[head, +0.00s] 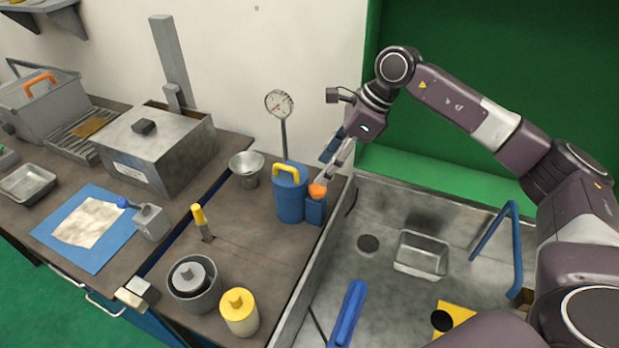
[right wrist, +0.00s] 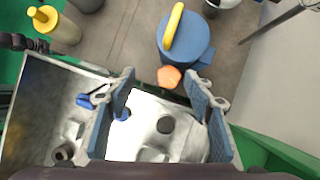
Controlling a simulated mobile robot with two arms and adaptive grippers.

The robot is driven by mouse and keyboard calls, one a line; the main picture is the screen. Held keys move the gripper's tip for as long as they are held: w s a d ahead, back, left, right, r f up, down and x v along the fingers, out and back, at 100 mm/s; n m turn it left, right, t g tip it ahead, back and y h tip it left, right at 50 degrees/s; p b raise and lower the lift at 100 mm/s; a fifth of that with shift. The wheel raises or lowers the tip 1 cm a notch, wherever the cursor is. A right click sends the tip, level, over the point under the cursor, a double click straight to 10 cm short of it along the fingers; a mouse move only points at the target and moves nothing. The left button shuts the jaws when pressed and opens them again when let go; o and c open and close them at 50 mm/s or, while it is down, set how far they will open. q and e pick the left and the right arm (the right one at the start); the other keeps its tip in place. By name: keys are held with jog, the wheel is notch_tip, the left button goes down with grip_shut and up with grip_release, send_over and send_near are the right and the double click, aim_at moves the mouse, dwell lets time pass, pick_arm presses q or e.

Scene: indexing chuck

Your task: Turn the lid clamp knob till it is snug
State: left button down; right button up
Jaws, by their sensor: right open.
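The lid clamp knob appears to be the orange knob (head: 318,191), at the right side of the blue canister (head: 291,200), above a blue block. The canister has a yellow handle (head: 287,171) on its lid. My right gripper (head: 333,163) is open just above and beside the knob, pointing down toward it. In the right wrist view the knob (right wrist: 169,77) lies just beyond and between the open fingertips (right wrist: 161,88), with no grip on it. The canister also shows in the right wrist view (right wrist: 185,36). My left gripper is not in view.
A dial gauge on a post (head: 279,103) stands behind the canister, and a metal funnel (head: 246,164) stands to its left. The sink (head: 390,225) lies to the right. A yellow-topped jar (head: 239,312) and a grey pot (head: 193,285) stand at the counter front.

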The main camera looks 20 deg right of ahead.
aim_at(318, 188)
jog(key=shift+h, duration=0.6)
jog(key=f+p, duration=0.1)
jog(key=f, duration=0.1)
jog(key=w+f, duration=0.1)
jog(key=f, duration=0.1)
jog(key=f+p, duration=0.1)
jog(key=f, duration=0.1)
jog(key=shift+w+a+f+p, duration=0.1)
jog(key=shift+w+f+p, duration=0.2)
jog(key=shift+f, duration=0.1)
jog(key=shift+w+a+f, duration=0.1)
jog(key=shift+f, duration=0.3)
jog(key=shift+c, duration=0.5)
jog(key=c, duration=1)
